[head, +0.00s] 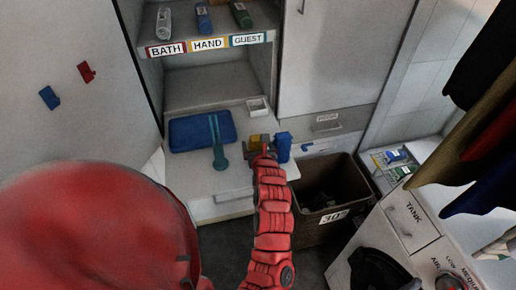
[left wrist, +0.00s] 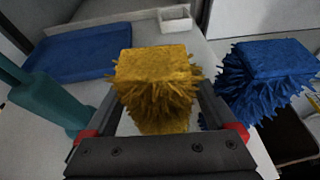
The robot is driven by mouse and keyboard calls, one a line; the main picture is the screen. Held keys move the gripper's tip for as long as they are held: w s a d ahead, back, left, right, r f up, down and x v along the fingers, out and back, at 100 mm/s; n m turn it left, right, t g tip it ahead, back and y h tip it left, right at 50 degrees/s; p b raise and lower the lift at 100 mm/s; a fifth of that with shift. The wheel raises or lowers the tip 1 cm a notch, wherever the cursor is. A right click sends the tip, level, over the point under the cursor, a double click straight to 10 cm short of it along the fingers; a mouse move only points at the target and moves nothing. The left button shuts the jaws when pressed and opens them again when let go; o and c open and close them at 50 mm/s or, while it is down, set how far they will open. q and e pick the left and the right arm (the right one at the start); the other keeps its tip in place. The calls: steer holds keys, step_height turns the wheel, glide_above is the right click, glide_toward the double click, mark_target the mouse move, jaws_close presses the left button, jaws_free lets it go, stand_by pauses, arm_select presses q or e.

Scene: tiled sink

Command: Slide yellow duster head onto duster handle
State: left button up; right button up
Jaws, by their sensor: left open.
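The yellow duster head (left wrist: 158,66), a fringed block, is on the white counter between the fingers of my left gripper (left wrist: 158,98). The fingers are open on either side of it; whether they touch it I cannot tell. In the head view the yellow head (head: 255,139) is partly hidden behind my left gripper (head: 262,152). My right gripper is not in view.
A blue duster head (left wrist: 262,75) is close to the right of my left gripper. A blue tray (head: 190,132) lies behind the handle, with a small white box (head: 258,107) at the back. A brown bin (head: 340,190) stands below the counter's right edge.

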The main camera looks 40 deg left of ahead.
arm_select(q)
steer(key=shift+w+a, duration=0.1)
jaws_close()
stand_by(0.4)
steer(key=shift+r, duration=0.1)
